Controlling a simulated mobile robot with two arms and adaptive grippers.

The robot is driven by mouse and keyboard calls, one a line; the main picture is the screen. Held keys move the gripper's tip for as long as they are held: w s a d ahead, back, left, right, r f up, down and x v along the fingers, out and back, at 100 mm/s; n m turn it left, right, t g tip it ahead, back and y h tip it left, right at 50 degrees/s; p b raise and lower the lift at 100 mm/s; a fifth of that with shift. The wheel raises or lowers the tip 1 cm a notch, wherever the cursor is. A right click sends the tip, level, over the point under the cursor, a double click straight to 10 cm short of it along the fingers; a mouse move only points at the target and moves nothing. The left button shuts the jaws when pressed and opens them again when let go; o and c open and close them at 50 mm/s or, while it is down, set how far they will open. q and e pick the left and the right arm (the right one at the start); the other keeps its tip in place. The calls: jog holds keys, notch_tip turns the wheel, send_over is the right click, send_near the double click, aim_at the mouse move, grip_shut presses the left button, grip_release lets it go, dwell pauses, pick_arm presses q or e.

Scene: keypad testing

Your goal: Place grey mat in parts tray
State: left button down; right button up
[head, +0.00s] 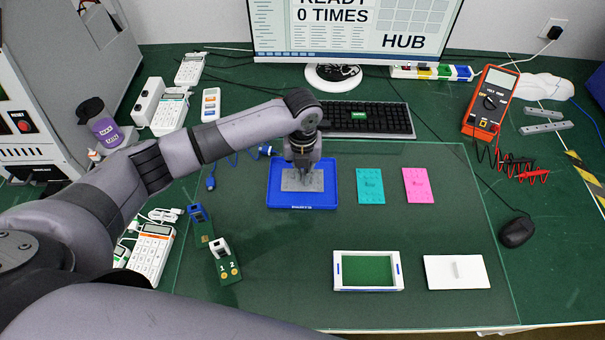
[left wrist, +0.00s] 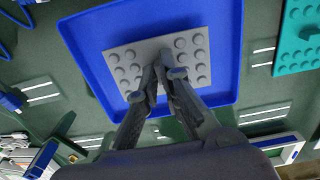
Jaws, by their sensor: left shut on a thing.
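The grey mat (head: 292,180) is a studded rectangle inside the blue parts tray (head: 303,207). In the left wrist view the grey mat (left wrist: 119,62) lies within the rim of the parts tray (left wrist: 236,45). My left gripper (head: 304,165) is over the tray and comes down onto the mat. In the left wrist view its fingers (left wrist: 165,75) are closed together at the middle of the mat, shut on it. The fingers hide the part they grip. I cannot tell whether the mat touches the tray floor. My right gripper is not in view.
A teal mat (head: 370,186) and a pink mat (head: 416,185) lie right of the tray. A white frame (head: 367,286) and a white plate (head: 456,272) lie at the front. A keyboard (head: 366,120) is behind the tray. Two small connector boards (head: 224,262) are front left.

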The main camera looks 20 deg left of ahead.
aim_at(303, 176)
pick_arm(q)
jog(key=shift+f, duration=0.7)
jog(key=shift+f, duration=0.1)
jog(key=c, duration=1.8)
grip_release()
notch_tip(303, 176, up, 12)
jog(key=shift+r+b, duration=0.15)
jog(key=shift+b, duration=0.45)
